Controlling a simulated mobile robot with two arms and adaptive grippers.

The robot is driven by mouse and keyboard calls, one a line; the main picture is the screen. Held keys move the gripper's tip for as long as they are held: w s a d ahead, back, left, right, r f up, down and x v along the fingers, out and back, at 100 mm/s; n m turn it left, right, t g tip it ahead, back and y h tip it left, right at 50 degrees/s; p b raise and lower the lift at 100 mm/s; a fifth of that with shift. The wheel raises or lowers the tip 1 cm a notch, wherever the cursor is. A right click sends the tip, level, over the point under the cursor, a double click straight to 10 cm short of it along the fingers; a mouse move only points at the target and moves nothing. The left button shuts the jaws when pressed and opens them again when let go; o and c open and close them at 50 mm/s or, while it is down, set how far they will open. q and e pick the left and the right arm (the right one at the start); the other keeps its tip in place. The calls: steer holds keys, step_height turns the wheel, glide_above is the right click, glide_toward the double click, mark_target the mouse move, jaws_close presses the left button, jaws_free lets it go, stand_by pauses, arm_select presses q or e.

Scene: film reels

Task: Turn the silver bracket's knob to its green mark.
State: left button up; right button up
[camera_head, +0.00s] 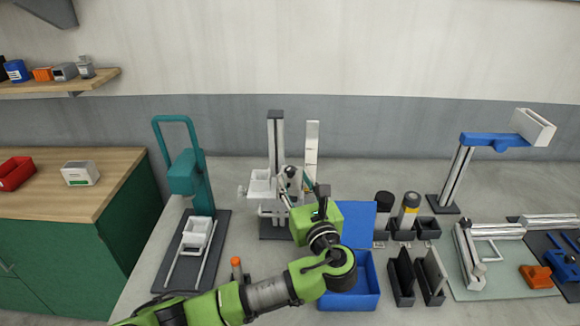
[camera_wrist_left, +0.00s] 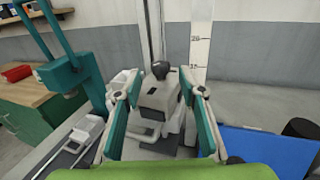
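A silver-grey bracket (camera_wrist_left: 157,105) sits on an upright metal column (camera_head: 275,140) in the middle of the bench. Its dark knob (camera_wrist_left: 161,70) stands up on top, in the left wrist view. I cannot make out a green mark. My left gripper (camera_head: 297,190) is in front of the bracket and partly hides it in the head view. In the left wrist view the gripper (camera_wrist_left: 160,95) is open, its teal fingers spread on either side of the bracket, with nothing held between them. The knob lies beyond the fingertips in that picture. My right gripper is not in view.
A white scale strip (camera_head: 312,145) stands just right of the column. A teal press (camera_head: 185,172) is to the left. A blue box (camera_head: 350,302) with a raised lid, dark holders (camera_head: 402,280) and a blue-armed stand (camera_head: 490,140) are to the right.

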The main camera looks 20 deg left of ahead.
mark_target(292, 175)
arm_select(q)
steer(key=p+x, duration=0.1)
steer(key=x, duration=0.4)
jaws_close()
